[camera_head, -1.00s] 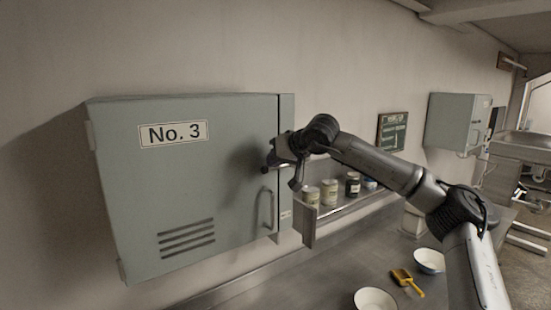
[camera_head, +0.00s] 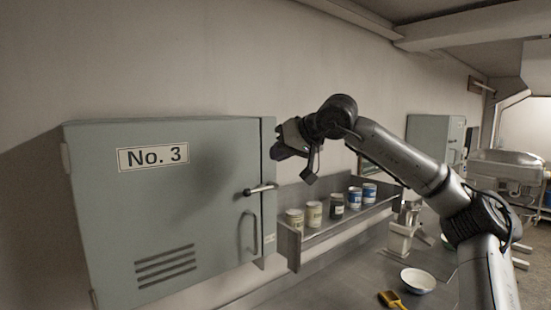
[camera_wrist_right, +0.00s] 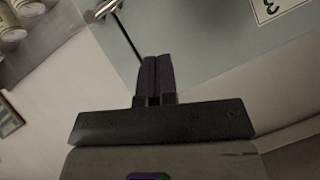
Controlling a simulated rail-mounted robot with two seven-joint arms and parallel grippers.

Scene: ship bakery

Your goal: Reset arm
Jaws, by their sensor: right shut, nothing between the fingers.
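My right gripper (camera_head: 276,144) is shut and empty, in the air just in front of the right edge of the No. 3 cabinet (camera_head: 190,210), above the door's lever handle (camera_head: 260,189). In the right wrist view, the two dark fingers (camera_wrist_right: 156,62) are pressed together with nothing between them. The cabinet door shows there too (camera_wrist_right: 200,40), with the metal lever (camera_wrist_right: 103,10) near the top, apart from the fingers. The cabinet door is shut. My left gripper does not show in either view.
A shelf (camera_head: 345,222) right of the cabinet holds several cans. Below, the counter (camera_head: 340,275) carries a white bowl (camera_head: 418,281), a yellow scoop (camera_head: 392,299) and a scale-like appliance (camera_head: 402,238). Another grey cabinet (camera_head: 428,140) hangs further back. Open air lies above the shelf.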

